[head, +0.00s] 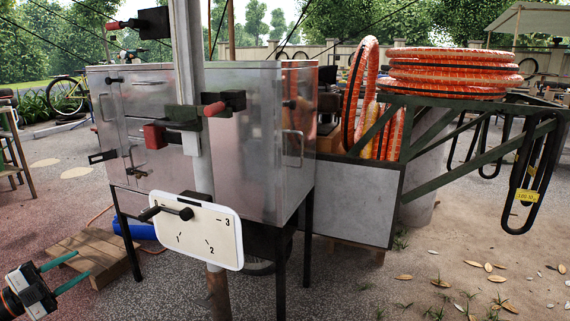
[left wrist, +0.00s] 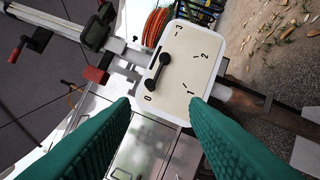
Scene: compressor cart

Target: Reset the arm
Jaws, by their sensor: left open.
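The white plate (head: 222,243) on the post carries tick marks and the numbers 1, 2 and 3 in the head view. A black lever (head: 165,212) stands out from it, pointing left. In the left wrist view the plate (left wrist: 178,75) also shows a 0, and the lever's (left wrist: 157,72) lower end points toward it. My left gripper (head: 82,266) is at the lower left of the head view, open and empty, apart from the plate. In its wrist view the open green fingers (left wrist: 160,103) point toward the plate. My right gripper is out of view.
The post (head: 192,70) has red-handled fittings (head: 213,109) above the plate. A metal cabinet (head: 250,140) stands behind it. Orange hose coils (head: 445,72) lie on a green frame at the right. A wooden pallet (head: 90,250) lies on the ground. Open ground is at the lower right.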

